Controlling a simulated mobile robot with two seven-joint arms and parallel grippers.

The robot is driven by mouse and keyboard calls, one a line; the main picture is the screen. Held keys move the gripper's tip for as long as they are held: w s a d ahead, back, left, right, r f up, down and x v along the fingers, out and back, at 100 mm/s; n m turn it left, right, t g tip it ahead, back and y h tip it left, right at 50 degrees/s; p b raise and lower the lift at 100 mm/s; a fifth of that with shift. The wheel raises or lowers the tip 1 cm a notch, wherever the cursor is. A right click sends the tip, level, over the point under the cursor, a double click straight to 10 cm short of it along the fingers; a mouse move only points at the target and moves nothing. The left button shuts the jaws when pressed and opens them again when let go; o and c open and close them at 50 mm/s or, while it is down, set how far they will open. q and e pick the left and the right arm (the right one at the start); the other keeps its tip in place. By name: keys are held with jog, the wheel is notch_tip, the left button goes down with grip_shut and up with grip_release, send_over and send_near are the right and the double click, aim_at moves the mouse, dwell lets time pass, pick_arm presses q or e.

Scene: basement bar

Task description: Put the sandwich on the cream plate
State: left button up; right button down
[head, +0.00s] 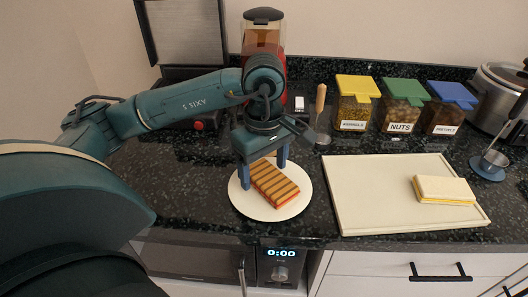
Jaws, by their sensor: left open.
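A toasted sandwich (275,184) with dark grill stripes and a red edge lies flat on the round cream plate (295,205) near the counter's front edge. My left gripper (264,174) is above the plate, pointing down and open. Its blue fingers stand either side of the sandwich's far left part; I cannot tell whether they touch it. A second, pale sandwich-like piece (444,190) with a yellow layer lies on the cream board to the right. My right gripper is not in view.
The cream board (375,195) lies right of the plate, mostly bare. Behind stand jars with yellow (356,100), green (402,103) and blue (450,105) lids, a red-bodied appliance (262,45) and a wooden-handled tool (321,105).

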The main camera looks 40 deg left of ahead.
aim_at(264, 172)
pick_arm(q)
jog(key=shift+r, duration=0.5)
notch_tip(264, 172, up, 11)
jog(key=p, duration=0.1)
dwell(0.3)
